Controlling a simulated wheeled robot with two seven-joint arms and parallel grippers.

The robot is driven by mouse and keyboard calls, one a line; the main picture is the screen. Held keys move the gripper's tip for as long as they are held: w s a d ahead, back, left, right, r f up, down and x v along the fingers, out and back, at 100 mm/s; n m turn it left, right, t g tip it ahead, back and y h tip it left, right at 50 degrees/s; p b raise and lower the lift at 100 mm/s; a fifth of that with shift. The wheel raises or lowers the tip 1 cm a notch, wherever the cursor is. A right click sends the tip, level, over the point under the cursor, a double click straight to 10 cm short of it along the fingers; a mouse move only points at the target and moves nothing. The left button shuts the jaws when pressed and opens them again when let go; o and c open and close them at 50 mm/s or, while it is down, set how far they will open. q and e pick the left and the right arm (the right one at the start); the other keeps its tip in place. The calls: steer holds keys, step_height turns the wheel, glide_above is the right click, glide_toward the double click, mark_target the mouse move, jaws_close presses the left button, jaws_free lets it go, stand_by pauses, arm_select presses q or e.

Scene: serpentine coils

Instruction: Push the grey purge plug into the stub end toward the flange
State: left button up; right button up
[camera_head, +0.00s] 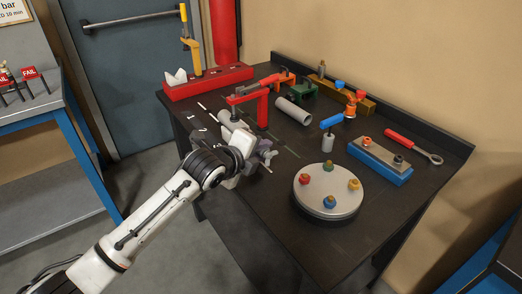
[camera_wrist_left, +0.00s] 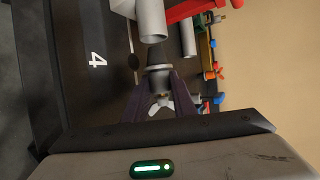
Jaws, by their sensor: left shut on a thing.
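The grey purge plug (camera_wrist_left: 159,80) shows in the left wrist view as a dark body with a lighter ring. My left gripper (camera_wrist_left: 160,106) is shut on its near end, and a pale wing-like part shows between the fingers. The grey stub end (camera_wrist_left: 153,24) is straight ahead of the plug, roughly in line with it. A dark section lies between them; I cannot tell whether they touch. In the head view my left gripper (camera_head: 262,157) is at the table's left edge, and the arm hides the plug. The flange cannot be made out clearly. My right gripper is not in view.
A red clamp (camera_head: 262,106) stands just beyond the gripper. A loose grey pipe (camera_head: 294,110) lies behind it. A round grey plate with coloured knobs (camera_head: 314,190) is to the right. The table's front right is clear.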

arm_select(q)
steer(key=shift+w, duration=0.1)
steer(key=shift+w+a, duration=0.75)
steer(key=shift+w, duration=0.2)
steer(key=shift+w+a+r, duration=0.1)
steer(key=shift+w, duration=0.05)
steer(key=shift+w+a, duration=0.3)
steer(key=shift+w, duration=0.05)
stand_by(0.4)
steer(key=o, duration=1.2)
steer(key=shift+c, duration=0.2)
steer(key=shift+a, duration=0.1)
